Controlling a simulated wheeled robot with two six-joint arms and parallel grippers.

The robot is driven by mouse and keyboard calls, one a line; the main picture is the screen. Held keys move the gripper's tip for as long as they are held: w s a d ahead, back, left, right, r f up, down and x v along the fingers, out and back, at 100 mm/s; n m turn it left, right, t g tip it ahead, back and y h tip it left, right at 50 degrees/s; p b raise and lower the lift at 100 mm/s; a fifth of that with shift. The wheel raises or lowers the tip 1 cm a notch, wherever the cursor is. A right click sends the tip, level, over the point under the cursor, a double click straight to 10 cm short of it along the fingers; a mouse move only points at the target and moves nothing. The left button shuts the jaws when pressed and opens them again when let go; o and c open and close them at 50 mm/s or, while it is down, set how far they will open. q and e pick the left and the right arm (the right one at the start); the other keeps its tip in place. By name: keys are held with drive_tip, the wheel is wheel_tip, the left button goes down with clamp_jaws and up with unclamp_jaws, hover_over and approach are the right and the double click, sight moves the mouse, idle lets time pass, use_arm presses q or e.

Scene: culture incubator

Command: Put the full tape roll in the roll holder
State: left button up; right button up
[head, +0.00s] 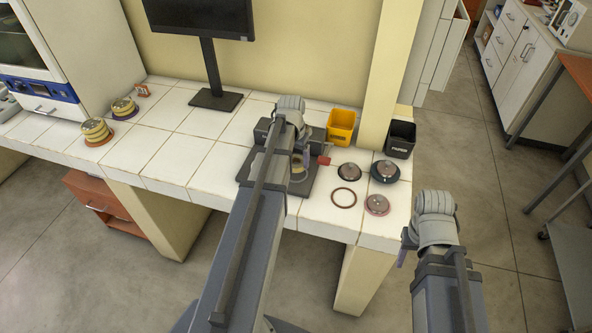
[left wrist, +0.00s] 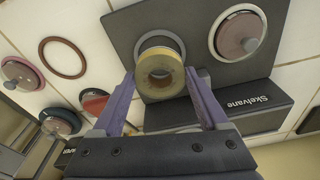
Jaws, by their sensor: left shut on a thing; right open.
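The yellowish tape roll (left wrist: 160,74) is between the purple fingers of my left gripper (left wrist: 160,80), which is shut on it. In the left wrist view the roll is in front of a pale ring-shaped mount on the dark roll holder (left wrist: 200,22); I cannot tell if it touches. A second mount (left wrist: 238,34) on the holder has a pale ring and a reddish disc with a knob. In the head view my left arm hides much of the holder (head: 246,170), and the roll (head: 299,167) shows partly. My right gripper (head: 404,250) is open and empty, off the bench's front right corner.
Two stacks of yellow rolls (head: 97,131) stand at the bench's left. Several knobbed discs (head: 377,205) and a brown ring (head: 344,198) lie right of the holder. A yellow bin (head: 341,126) and a black bin (head: 400,139) stand behind. A monitor (head: 212,98) stands at the back.

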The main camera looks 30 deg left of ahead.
sight(295, 162)
use_arm(q)
drive_tip(key=shift+f+b, duration=1.8)
drive_tip(key=shift+f, duration=0.05)
drive_tip(key=shift+f, duration=0.15)
drive_tip(key=o, duration=1.4)
drive_tip(key=shift+c, duration=0.2)
drive_tip(key=r+p, duration=0.4)
drive_tip(key=s+r+p, duration=0.1)
drive_tip(key=r+p, duration=0.7)
drive_tip(key=shift+s+r, duration=0.2)
drive_tip(key=shift+f, duration=0.1)
